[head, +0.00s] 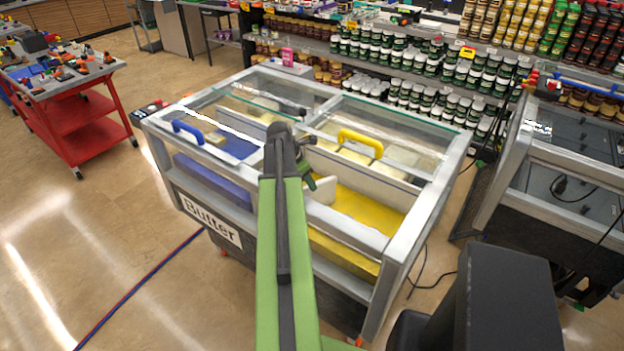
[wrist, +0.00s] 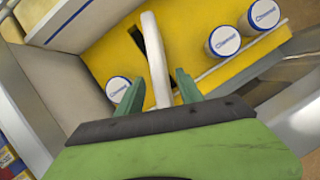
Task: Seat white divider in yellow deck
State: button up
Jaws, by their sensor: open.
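The white divider (wrist: 155,60) is a thin, rounded white plate seen nearly edge-on in the wrist view. It stands over the yellow deck (wrist: 185,35), and a dark slot (wrist: 137,38) shows in the deck just left of it. I cannot tell whether its lower edge is in a slot. My gripper (wrist: 158,88) is open, with one green finger on each side of the divider's near end. In the head view the divider (head: 322,191) stands upright beside my gripper (head: 309,183), inside the case above the yellow deck (head: 365,208).
Several white-lidded tubs (wrist: 224,41) stand on the deck, one close to my left finger. The case (head: 397,250) has a rim, glass panels, a blue handle (head: 188,130) and a yellow handle (head: 361,141). A white wall (wrist: 70,85) lies left in the wrist view.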

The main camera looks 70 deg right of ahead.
jog(key=p+v, duration=0.2)
jog(key=v, duration=0.3)
jog(key=shift+s+d+p, duration=0.1)
jog(key=shift+p, duration=0.3)
jog(key=shift+r+p, duration=0.3)
